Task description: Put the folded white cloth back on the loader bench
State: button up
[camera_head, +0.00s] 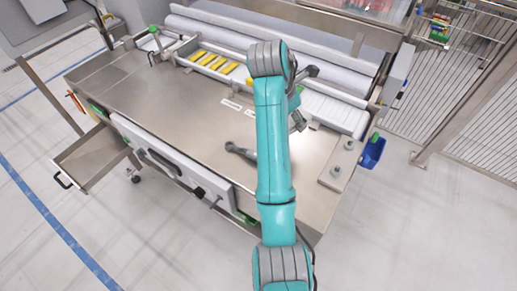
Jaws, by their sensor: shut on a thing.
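The loader bench (200,140) is a steel-topped table in the middle of the head view. My teal arm reaches up over its right half and bends back down. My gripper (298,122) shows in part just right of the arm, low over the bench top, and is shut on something. A small white patch (314,126) beside its fingers looks like part of the folded white cloth. Most of the cloth is hidden or too small to make out. I cannot tell whether it touches the bench top.
A grey wrench-like tool (242,152) lies left of my arm. A steel plate with knobs (341,163) is at the right edge, near a blue bin (373,153). Yellow parts (212,61) and white rollers line the back. The bench's left half is clear. An open drawer (92,155) sticks out left.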

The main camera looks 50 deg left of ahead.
jog(key=f, duration=0.4)
jog(key=s+f, duration=0.1)
jog(key=f, duration=0.1)
jog(key=shift+a, duration=0.35)
jog(key=shift+f, duration=2)
jog(key=o, duration=1.2)
jog(key=shift+f, duration=0.1)
jog(key=shift+v, duration=3.85)
jog(key=shift+w+d, duration=0.1)
jog(key=shift+w, duration=0.05)
